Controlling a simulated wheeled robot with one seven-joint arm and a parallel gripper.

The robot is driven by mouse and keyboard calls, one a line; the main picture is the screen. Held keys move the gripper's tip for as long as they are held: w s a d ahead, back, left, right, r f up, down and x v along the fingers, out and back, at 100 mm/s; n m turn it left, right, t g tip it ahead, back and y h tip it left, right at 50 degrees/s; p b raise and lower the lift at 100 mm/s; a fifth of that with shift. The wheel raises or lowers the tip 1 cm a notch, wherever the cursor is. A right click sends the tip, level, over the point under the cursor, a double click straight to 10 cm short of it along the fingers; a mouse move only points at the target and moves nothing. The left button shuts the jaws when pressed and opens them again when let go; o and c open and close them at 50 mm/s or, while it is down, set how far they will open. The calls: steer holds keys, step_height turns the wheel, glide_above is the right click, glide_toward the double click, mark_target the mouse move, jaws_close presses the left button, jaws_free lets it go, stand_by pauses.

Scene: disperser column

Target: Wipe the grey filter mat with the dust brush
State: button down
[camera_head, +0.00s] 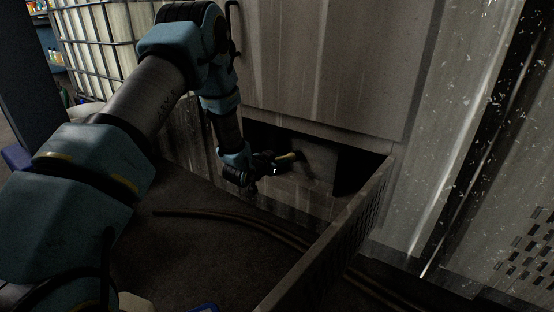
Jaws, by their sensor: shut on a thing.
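My gripper (270,167) is at the dark opening low in the column's wall. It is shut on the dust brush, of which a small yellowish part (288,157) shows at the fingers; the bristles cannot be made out. A dull grey surface (318,158) inside the opening, just right of the brush, looks like the grey filter mat. Shadow hides much of it. I cannot tell whether the brush touches it.
A slotted panel (335,228) stands out from the opening's right side toward me. Cables or hoses (230,216) lie on the dark floor below my gripper. A caged white tank (100,40) stands at the back left. Pale flecks hang at the right.

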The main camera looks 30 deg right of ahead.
steer(key=s+d, duration=0.4)
steer(key=s, duration=0.4)
steer(key=shift+s+d, duration=0.2)
steer(key=shift+d, duration=0.1)
stand_by(0.6)
steer(key=s+a+p, duration=0.1)
steer(key=s+a, duration=0.2)
steer(key=a, duration=0.2)
steer(key=shift+a, duration=0.15)
stand_by(0.4)
steer(key=shift+s+a+p, duration=0.2)
steer(key=shift+s+a, duration=0.15)
steer(key=shift+a, duration=0.3)
steer(key=shift+s+a+p, duration=0.15)
steer(key=shift+s+a, duration=0.2)
steer(key=shift+a, duration=0.3)
